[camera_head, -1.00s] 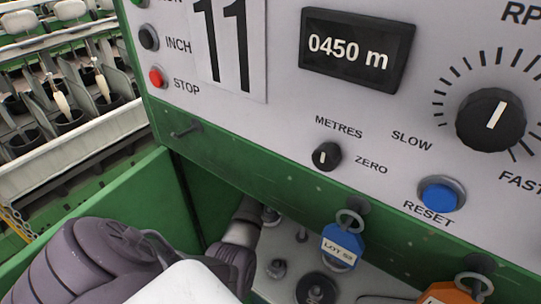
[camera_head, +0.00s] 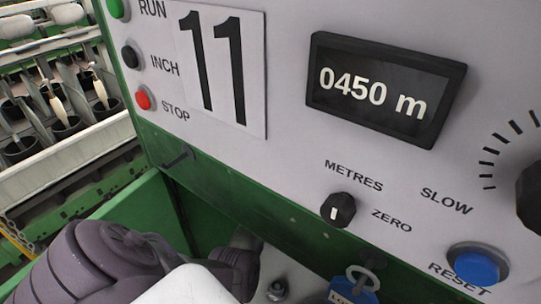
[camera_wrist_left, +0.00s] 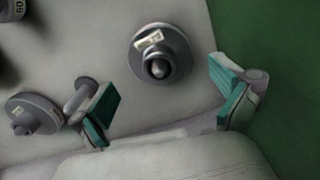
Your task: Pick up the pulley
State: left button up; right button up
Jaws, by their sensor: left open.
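In the left wrist view, a round grey flanged wheel (camera_wrist_left: 160,53) with a small white label and a dark centre knob looks like a pulley. It sits on a pale surface just beyond my left gripper (camera_wrist_left: 165,92). The gripper is open, its two teal-padded fingers set apart to either side of the wheel, with nothing held. A second, similar grey labelled wheel (camera_wrist_left: 33,114) lies left of the left finger. In the head view my left arm reaches into the green bin at the lower left, and its gripper is mostly hidden. My right gripper is not in view.
A grey machine panel with a display (camera_head: 385,90), a metres knob (camera_head: 338,210) and a blue reset button (camera_head: 478,264) rises over the bin. A green wall (camera_head: 205,215) borders the bin. A blue tag (camera_head: 352,293) hangs at the lower edge.

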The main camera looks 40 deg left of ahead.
pick_arm(q)
notch_tip(320, 180, down, 4)
jog(key=shift+f, duration=0.1)
jog(key=c, duration=1.2)
